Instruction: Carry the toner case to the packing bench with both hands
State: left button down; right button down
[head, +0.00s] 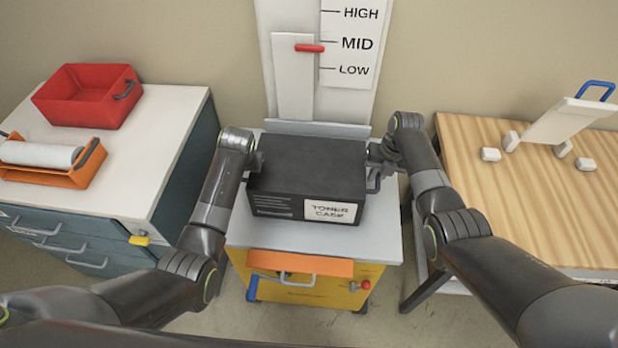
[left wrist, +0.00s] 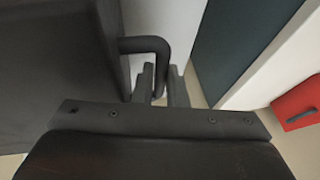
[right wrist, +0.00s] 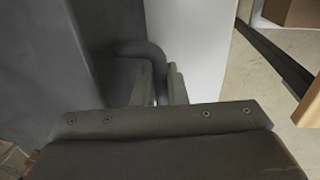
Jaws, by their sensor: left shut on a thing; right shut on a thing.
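The toner case (head: 308,180) is a black box with a white label reading TONER CASE on its front. It appears to sit on the grey top of the yellow cabinet (head: 240,232) in the head view. My left gripper (head: 257,163) is at its left side, shut on a dark bent side handle (left wrist: 150,45). My right gripper (head: 374,168) is at its right side, shut on the other handle (right wrist: 140,50). The packing bench may be the wooden-topped table (head: 475,190) at the right. The fingertips are partly hidden in the head view.
A white board with a red slider (head: 309,48) marked HIGH, MID, LOW stands behind the case. At left, a white-topped drawer unit (head: 150,130) holds a red bin (head: 88,95) and an orange roll holder (head: 60,178). A white tilted panel (head: 560,122) and small blocks stand on the wooden table.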

pick_arm(q)
jog(key=shift+w+r+p, duration=0.2)
jog(key=shift+r+p, duration=0.1)
pick_arm(e)
jog(key=shift+w+r, duration=0.2)
jog(key=shift+r, duration=0.1)
